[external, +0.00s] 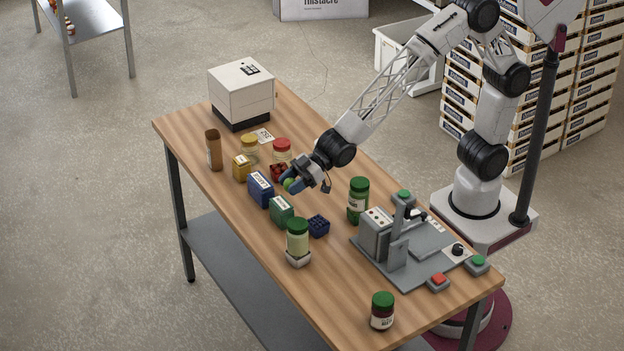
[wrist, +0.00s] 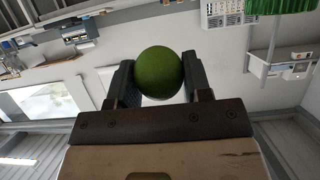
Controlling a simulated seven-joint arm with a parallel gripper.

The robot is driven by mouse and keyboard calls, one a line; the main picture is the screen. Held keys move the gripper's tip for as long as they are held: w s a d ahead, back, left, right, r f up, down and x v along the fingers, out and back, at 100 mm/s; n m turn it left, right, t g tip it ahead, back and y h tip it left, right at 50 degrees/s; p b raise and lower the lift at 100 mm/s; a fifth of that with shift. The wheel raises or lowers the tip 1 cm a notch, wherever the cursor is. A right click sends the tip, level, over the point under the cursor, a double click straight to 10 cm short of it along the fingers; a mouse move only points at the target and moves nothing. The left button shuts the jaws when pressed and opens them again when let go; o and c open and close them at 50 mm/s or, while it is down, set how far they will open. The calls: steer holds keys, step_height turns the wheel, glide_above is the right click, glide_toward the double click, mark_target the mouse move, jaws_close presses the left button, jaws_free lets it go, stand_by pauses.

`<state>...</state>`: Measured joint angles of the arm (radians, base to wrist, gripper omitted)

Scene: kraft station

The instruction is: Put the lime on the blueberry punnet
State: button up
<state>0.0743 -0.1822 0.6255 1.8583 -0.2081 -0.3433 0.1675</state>
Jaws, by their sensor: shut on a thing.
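The green lime (external: 289,184) is held between the fingers of my gripper (external: 292,186) above the middle of the table. The wrist view shows the lime (wrist: 159,73) clamped between the two dark fingers (wrist: 159,85). The blueberry punnet (external: 318,226), a small dark blue container with dark round fruit, stands on the table in the external view. It is below and to the right of my gripper in that picture, clear of it. The punnet cannot be made out in the wrist view.
A punnet of red fruit (external: 278,172) and a red-lidded jar (external: 282,147) stand close to my gripper. Blue (external: 261,191) and green (external: 282,211) boxes and green-lidded jars (external: 298,241) (external: 358,199) surround the blueberry punnet. A grey machine (external: 376,236) stands to the right.

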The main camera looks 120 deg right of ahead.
steer(key=s+d, duration=0.3)
steer(key=s, duration=0.5)
steer(key=s+d, duration=0.3)
steer(key=s, duration=0.5)
steer(key=s+f, duration=0.3)
steer(key=s, duration=0.6)
steer(key=s+f+n+y, duration=0.1)
steer(key=s+f, duration=0.2)
steer(key=s, duration=0.6)
steer(key=shift+s+a+f+n+y, duration=0.15)
steer(key=shift+s+a+n+y, duration=0.15)
steer(key=shift+s, duration=0.05)
steer(key=shift+f, duration=0.1)
steer(key=shift+f, duration=2.7)
steer(key=shift+f, duration=1.95)
steer(key=shift+f, duration=0.25)
